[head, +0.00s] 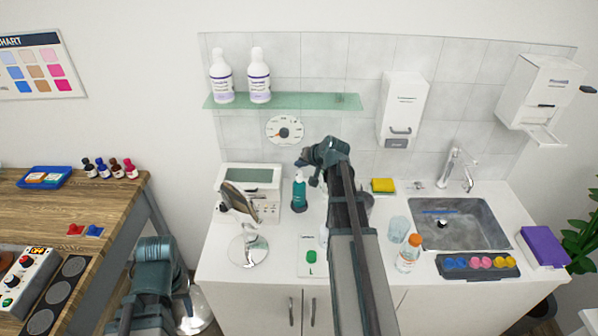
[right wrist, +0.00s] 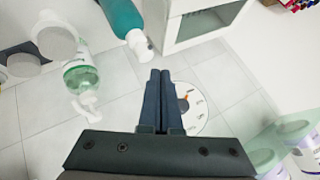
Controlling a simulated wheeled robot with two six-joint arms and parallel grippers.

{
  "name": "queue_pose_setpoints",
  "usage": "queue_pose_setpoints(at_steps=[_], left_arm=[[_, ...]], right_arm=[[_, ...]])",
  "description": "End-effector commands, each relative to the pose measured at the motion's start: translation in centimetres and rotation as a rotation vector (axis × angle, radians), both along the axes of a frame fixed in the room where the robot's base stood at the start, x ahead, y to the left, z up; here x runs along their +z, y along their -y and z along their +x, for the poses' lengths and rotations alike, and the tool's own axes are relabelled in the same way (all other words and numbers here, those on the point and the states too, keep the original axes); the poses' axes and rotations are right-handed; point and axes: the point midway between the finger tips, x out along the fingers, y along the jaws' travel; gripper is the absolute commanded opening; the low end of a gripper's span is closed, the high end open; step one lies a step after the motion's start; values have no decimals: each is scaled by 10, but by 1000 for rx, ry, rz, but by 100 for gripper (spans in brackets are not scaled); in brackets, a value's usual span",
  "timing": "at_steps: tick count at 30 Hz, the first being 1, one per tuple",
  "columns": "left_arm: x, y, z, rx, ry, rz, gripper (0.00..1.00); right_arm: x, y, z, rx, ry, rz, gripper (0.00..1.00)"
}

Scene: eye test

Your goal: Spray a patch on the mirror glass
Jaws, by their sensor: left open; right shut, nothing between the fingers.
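A round tabletop mirror (head: 238,198) stands tilted on a shiny round base at the left of the white counter. My left gripper (head: 156,246) is open and empty, low at the left in front of the counter. I cannot make out any spray patch on the glass.
A white box-shaped device (head: 250,177) stands behind the mirror. A glass shelf (head: 310,101) holds two white bottles (head: 260,75). A clear green pump bottle (right wrist: 82,78) shows in the right wrist view. My right arm hides the counter's middle. A sink (head: 470,235) lies right.

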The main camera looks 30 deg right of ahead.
Motion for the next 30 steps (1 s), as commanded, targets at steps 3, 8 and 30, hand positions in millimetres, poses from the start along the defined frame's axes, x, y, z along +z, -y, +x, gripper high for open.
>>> queue_pose_setpoints(at_steps=[3, 8, 30], left_arm=[[1, 0, 0, 0, 0, 0, 50], [1, 0, 0, 0, 0, 0, 50], [61, 0, 0, 0, 0, 0, 50]], right_arm=[[1, 0, 0, 0, 0, 0, 0], [1, 0, 0, 0, 0, 0, 0], [61, 0, 0, 0, 0, 0, 0]])
